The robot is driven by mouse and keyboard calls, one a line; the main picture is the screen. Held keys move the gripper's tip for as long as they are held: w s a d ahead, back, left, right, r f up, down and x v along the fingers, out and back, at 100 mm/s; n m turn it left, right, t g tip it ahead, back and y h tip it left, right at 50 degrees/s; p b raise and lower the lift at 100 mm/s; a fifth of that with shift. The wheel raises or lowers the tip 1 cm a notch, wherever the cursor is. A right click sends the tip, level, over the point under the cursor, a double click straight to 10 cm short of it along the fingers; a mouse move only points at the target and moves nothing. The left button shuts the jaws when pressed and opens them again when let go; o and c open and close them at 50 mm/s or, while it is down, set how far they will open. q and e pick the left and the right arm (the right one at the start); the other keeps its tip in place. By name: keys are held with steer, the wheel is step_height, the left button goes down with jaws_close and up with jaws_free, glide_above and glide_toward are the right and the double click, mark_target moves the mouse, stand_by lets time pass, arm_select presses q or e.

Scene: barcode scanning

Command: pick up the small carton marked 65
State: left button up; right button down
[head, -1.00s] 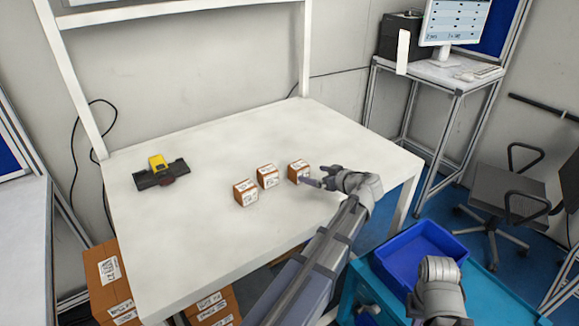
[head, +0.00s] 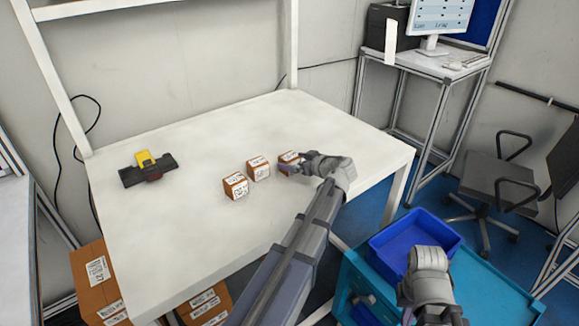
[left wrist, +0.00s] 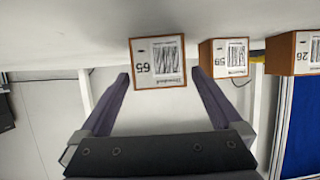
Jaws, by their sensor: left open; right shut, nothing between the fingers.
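The small carton marked 65 (left wrist: 158,62) is a brown box with a white barcode label. In the left wrist view it sits between the tips of my open left gripper (left wrist: 160,82), with a gap to the fingers. In the head view this carton (head: 288,157) is the rightmost of three on the table, partly hidden by my left gripper (head: 289,166), which reaches it from the right. My right gripper (head: 408,314) is low at the bottom edge, shut and empty, largely hidden by its own wrist.
Two similar cartons stand to the left, the middle one (head: 258,169) close by and the other (head: 236,186) further left. A yellow and black scanner (head: 147,168) lies at the left of the white table (head: 190,245). A blue tray (head: 385,246) is at lower right.

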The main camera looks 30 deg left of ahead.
mark_target(290, 156)
arm_select(q)
steer(key=x, duration=0.2)
steer(key=shift+w+a+f+b, duration=0.1)
steer(key=shift+a+f+b, duration=0.1)
steer(key=shift+a+b, duration=0.1)
steer(key=shift+c, duration=0.2)
steer(key=c, duration=1.4)
steer(key=shift+r, duration=0.15)
step_height(290, 156, up, 10)
steer(key=p, duration=1)
